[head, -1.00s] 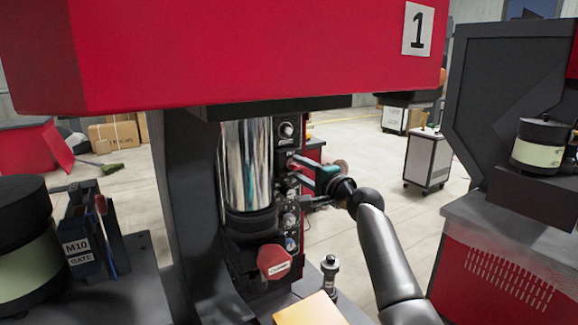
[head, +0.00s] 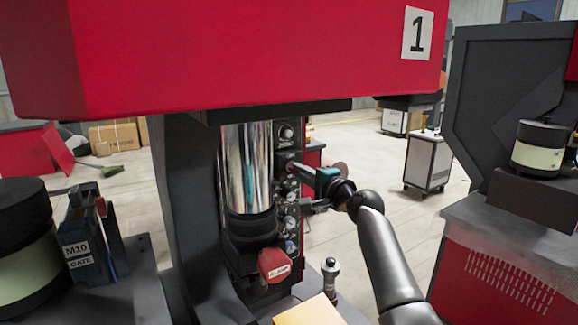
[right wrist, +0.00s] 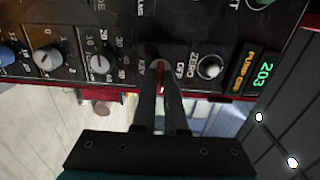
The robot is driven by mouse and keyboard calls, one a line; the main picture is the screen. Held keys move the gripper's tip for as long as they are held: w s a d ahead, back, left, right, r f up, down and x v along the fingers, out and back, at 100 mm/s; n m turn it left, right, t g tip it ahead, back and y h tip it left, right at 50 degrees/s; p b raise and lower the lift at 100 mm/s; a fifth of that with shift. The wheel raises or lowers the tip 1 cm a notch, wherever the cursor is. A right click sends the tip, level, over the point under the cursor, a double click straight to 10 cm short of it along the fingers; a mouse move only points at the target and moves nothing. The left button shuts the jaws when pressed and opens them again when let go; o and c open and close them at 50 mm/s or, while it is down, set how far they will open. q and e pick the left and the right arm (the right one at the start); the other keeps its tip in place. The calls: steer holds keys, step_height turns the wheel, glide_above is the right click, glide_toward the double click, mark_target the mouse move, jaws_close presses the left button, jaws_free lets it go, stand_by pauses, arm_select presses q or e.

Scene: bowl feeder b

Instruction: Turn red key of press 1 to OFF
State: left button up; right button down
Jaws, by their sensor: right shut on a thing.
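The red key (right wrist: 161,79) shows as a thin red strip between the two fingers of my right gripper (right wrist: 162,88) in the right wrist view. It sits in the dark control panel (right wrist: 120,45) between the printed words KEY and OFF. The fingers are shut on it and hide most of it. In the head view my right gripper (head: 300,172) reaches in from the right to the panel on the column of press 1, marked by its number plate (head: 417,33). The key is too small to make out there. My left gripper is not in view.
A capped post (head: 330,277) stands below my right arm.

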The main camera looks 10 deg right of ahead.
steer(key=shift+n+b, duration=1.95)
steer(key=shift+n, duration=0.55)
